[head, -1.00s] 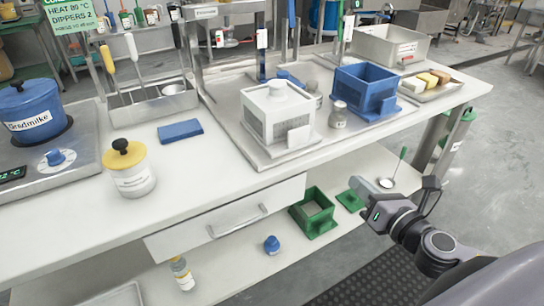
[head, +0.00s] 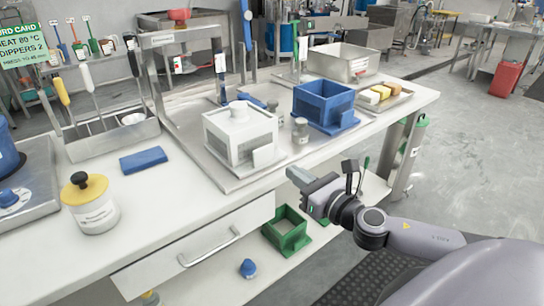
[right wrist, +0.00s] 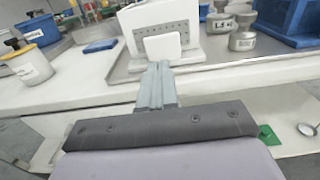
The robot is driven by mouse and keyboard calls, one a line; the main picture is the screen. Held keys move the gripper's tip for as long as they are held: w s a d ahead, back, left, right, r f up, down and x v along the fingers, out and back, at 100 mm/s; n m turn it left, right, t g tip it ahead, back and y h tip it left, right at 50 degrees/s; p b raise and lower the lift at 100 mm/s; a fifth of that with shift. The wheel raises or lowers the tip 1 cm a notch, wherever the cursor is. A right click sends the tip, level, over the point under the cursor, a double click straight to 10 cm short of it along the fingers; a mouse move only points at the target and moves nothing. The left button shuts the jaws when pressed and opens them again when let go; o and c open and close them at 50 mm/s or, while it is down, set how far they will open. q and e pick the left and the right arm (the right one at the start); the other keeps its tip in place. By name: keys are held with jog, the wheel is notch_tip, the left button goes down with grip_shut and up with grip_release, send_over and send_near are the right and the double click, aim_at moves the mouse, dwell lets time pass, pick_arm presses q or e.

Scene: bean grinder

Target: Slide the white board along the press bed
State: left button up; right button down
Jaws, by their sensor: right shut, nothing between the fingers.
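A white box-shaped mould (head: 238,128) with a knobbed lid stands on the metal press bed (head: 226,182), under the press frame. A small upright white plate (head: 264,155) stands at the mould's front; it looks like part of the white board, most of which I cannot make out. My right gripper (head: 290,172) is in front of the bed's near edge, shut and empty, pointing toward the plate. In the right wrist view the shut fingers (right wrist: 158,68) lie just below the white plate (right wrist: 162,47) in the picture; contact cannot be told. My left gripper is not in view.
Grey weights (head: 300,130) and a blue mould (head: 323,104) stand right of the white mould. A tray of coloured blocks (head: 392,101) is further right. A blue cloth-like block (head: 143,160) and a yellow-lidded jar (head: 90,202) are left. A green frame (head: 287,232) sits below.

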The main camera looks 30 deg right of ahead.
aim_at(264, 151)
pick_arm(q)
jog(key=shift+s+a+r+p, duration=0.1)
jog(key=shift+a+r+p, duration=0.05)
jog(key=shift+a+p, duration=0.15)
pick_arm(e)
jog(key=shift+w+a, duration=0.2)
jog(key=shift+w, duration=2)
jog(key=shift+w+a, duration=0.15)
jog(key=shift+w, duration=2.05)
